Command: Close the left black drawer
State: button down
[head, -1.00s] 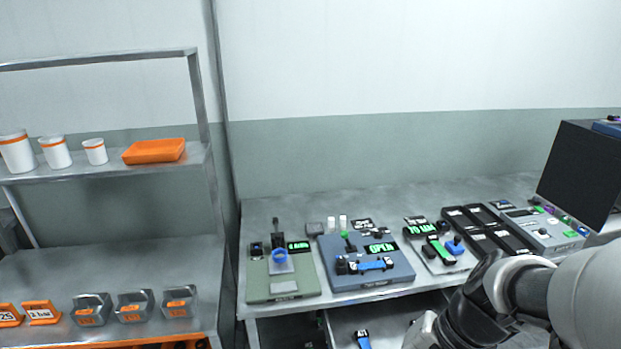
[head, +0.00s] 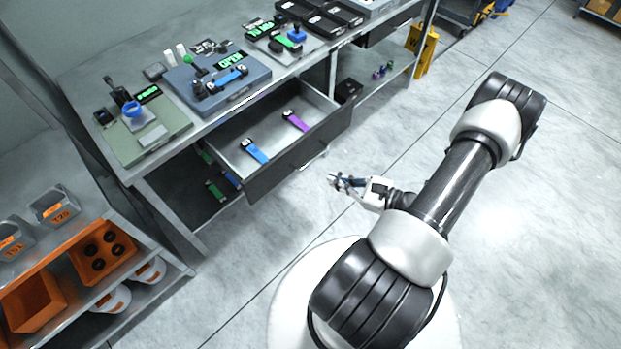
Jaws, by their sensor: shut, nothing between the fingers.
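The left black drawer (head: 290,168) is pulled out from under the metal workbench. Its dark front panel faces my arm, with a handle low on the front. A blue webbing piece (head: 256,151) and a purple webbing piece (head: 295,121) lie inside on its grey floor. My gripper (head: 335,181) is shut and empty, in front of the drawer front and apart from it, to the right of the handle in the picture.
The workbench (head: 135,172) carries a green device (head: 150,138), a blue device (head: 215,85) and black trays. A rack with an orange bin (head: 32,300) stands at the lower left. A yellow sign (head: 421,50) stands at the bench's far end.

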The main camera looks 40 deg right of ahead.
jog(key=s+d+f+m+t+h, duration=0.1)
jog(key=s+f+m+h, duration=0.25)
jog(key=f, duration=0.25)
jog(key=d+b+x, duration=0.1)
jog(key=b+x, duration=0.3)
jog(key=x, duration=1)
jog(key=shift+a+m, duration=0.2)
jog(key=shift+m, duration=0.25)
jog(key=shift+w+a+f, duration=0.1)
jog(key=shift+w, duration=0.05)
